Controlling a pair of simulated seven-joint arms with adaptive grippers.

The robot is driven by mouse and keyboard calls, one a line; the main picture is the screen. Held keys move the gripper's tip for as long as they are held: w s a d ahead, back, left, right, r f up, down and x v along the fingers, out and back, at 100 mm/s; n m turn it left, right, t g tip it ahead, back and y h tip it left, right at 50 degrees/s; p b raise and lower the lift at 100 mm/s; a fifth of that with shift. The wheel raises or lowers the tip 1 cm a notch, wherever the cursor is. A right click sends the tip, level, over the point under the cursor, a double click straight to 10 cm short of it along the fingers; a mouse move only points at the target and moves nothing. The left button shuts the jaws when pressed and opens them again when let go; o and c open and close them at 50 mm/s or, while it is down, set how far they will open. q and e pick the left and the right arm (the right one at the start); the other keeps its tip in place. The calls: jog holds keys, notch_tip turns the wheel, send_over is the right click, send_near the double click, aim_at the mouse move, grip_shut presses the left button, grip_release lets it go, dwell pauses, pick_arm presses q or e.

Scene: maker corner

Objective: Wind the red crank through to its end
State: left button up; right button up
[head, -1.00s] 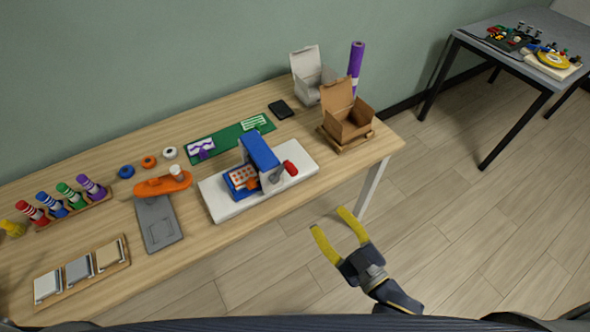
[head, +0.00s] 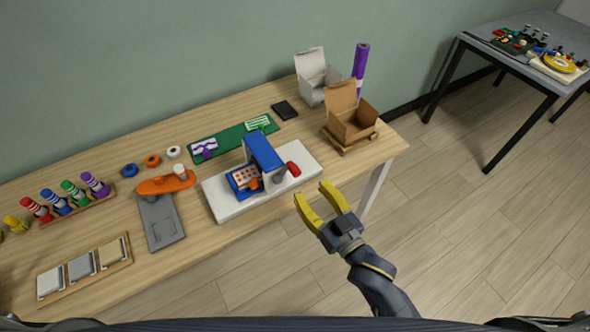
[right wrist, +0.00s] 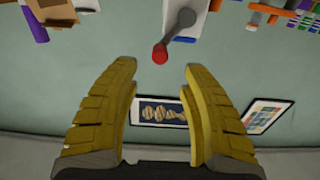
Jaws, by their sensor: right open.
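The red crank handle (head: 293,169) sticks out on the right side of a blue machine (head: 262,152) on a white base (head: 222,205). My right gripper (head: 314,190) is open and empty, just to the right of and nearer than the crank, off the table's front edge. In the right wrist view the red knob (right wrist: 160,54) on its grey arm (right wrist: 178,28) lies ahead of the spread yellow fingers (right wrist: 160,80), between their lines and apart from them. My left gripper is not in view.
An open cardboard box (head: 351,122) stands right of the machine, with a white box (head: 312,88) and a purple roll (head: 361,62) behind. An orange tool (head: 160,185) and grey plate (head: 163,225) lie left. The floor in front is clear.

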aim_at(298, 175)
jog(key=x, duration=0.8)
jog(key=shift+w+a, duration=0.15)
jog(key=shift+w, duration=0.05)
grip_shut()
dwell(0.4)
